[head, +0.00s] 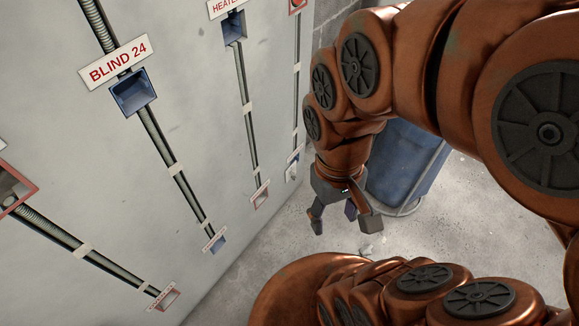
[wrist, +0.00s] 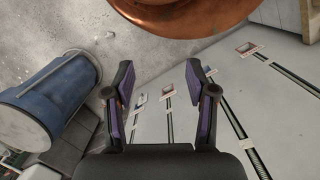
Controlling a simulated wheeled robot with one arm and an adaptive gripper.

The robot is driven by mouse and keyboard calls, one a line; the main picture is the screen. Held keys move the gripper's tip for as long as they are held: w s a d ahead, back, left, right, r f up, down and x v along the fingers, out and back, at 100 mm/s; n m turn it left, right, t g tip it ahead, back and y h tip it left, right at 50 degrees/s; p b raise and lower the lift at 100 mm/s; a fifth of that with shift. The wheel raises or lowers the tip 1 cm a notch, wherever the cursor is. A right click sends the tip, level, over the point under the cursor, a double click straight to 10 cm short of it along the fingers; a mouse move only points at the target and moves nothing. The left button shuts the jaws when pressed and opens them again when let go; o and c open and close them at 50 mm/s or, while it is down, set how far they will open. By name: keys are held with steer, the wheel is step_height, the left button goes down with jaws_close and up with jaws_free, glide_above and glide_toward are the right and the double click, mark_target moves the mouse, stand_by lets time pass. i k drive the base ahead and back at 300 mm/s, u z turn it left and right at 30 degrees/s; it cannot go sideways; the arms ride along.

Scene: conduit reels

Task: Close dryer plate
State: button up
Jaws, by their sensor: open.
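My gripper (head: 343,217) hangs open and empty to the right of the white wall (head: 120,190), apart from it. The wrist view shows my gripper (wrist: 159,70) with its two fingers spread and nothing between them. I cannot make out a label reading dryer in either view. The readable labels are a BLIND 24 label (head: 118,61) and a partly cut HEATER label (head: 228,8). Below these are a blue open box (head: 134,93) and another blue box (head: 234,28). Small labels on lower boxes are too small to read.
Conduits run down the wall to a red-framed box (head: 169,299), a blue box (head: 217,244) and others. A larger red-framed box (head: 12,192) is cut at the left. A blue bin (head: 410,165) stands behind my gripper. The concrete floor (head: 275,262) is mostly clear.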

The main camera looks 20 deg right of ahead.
mark_target(291, 170)
steer(key=z, duration=0.1)
steer(key=k, duration=1.05)
steer(key=u, duration=0.65)
steer(key=i, duration=1.3)
steer(key=z, duration=0.55)
